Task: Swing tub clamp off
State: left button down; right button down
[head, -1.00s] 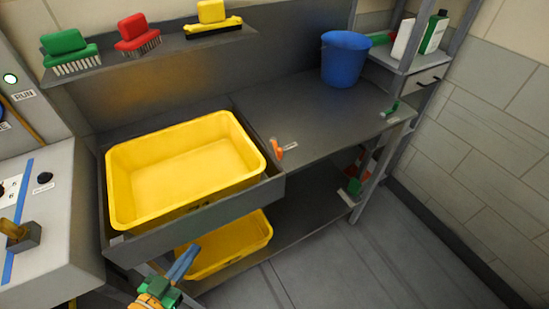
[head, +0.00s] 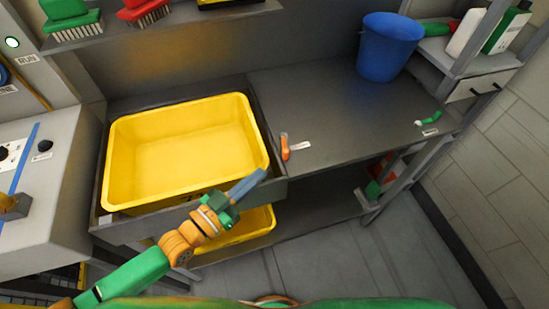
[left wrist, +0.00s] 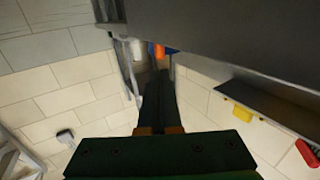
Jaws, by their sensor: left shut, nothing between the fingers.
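The yellow tub (head: 240,120) sits in a grey metal tray recess at the left of the bench in the head view. The orange clamp lever (head: 285,148) stands at the tub's right side, beside a small white label. The lever seems to be the small orange piece (left wrist: 159,51) in the left wrist view. My left gripper (head: 262,174) is shut and empty. In the head view it shows over the tub's front right corner, below and left of the lever, apart from it. My right gripper is out of view.
A second yellow tub (head: 262,222) is on the lower shelf. A blue bucket (head: 387,48) stands at the back right of the bench, and a green handle (head: 429,119) is at its right edge. Brushes line the shelf above. The bench middle is clear.

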aim_at(283, 154)
pick_arm(q)
jog(key=x, duration=0.6)
jog(key=shift+w+d, duration=0.2)
jog(key=shift+w, duration=0.05)
jog(key=shift+f, duration=0.1)
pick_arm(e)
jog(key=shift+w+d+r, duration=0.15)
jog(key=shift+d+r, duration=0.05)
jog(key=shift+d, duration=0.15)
pick_arm(q)
jog(key=shift+w+d, duration=0.1)
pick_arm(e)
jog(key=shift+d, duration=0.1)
